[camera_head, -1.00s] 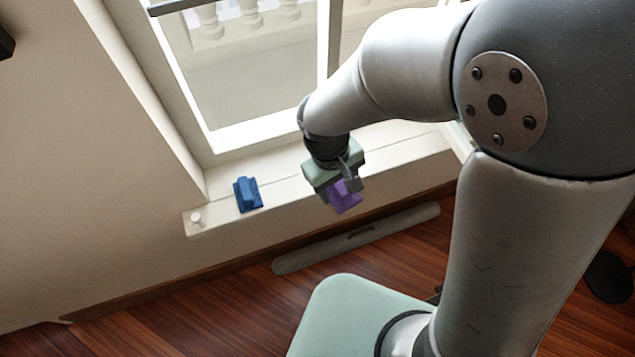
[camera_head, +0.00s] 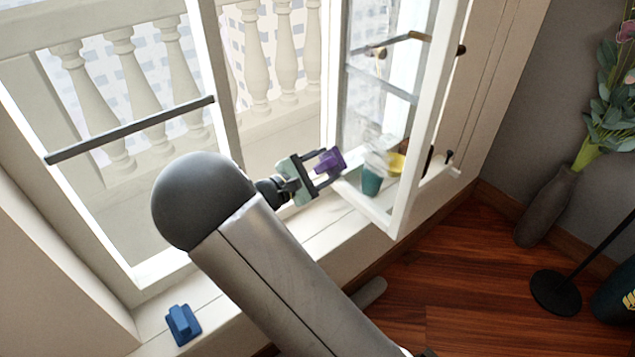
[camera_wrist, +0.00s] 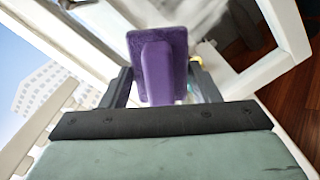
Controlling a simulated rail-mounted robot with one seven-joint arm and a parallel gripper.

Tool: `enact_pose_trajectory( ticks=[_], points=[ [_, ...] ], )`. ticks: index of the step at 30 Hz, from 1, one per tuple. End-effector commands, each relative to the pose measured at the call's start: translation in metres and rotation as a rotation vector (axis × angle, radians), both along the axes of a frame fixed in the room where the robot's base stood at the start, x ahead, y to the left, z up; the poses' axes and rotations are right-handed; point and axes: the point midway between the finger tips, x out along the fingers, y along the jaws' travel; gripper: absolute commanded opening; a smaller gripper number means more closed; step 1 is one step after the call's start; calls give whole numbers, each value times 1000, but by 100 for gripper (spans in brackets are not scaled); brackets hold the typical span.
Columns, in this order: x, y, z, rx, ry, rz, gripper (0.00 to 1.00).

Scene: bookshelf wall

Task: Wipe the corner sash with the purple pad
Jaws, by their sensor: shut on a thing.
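My gripper (camera_head: 318,172) is shut on the purple pad (camera_head: 330,160) and holds it up in front of the window opening. In the wrist view the purple pad (camera_wrist: 158,62) stands out from between the two dark fingers, its handle towards me. The corner sash (camera_head: 429,120) is the white-framed glazed panel standing open at the right of the window. The pad is just left of the sash's lower glass in the head view. I cannot tell whether they touch.
A blue block-shaped pad (camera_head: 183,324) lies on the white sill at the lower left. A teal cup (camera_head: 371,181) and a yellow item (camera_head: 395,163) show by the sash's lower glass. A grey bar (camera_head: 130,130) crosses the left window. A vase (camera_head: 545,210) stands at the right.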

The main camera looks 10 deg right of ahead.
Motion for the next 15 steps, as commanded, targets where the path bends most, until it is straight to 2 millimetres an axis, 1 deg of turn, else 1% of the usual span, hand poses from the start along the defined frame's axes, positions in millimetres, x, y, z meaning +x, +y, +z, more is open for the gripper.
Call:
enact_pose_trajectory(
  ticks=[5, 15],
  points=[
    [6, -11, -1, 0, -1, -3, 37],
    [23, -41, -1, 3, -1, -4, 37]
  ],
)
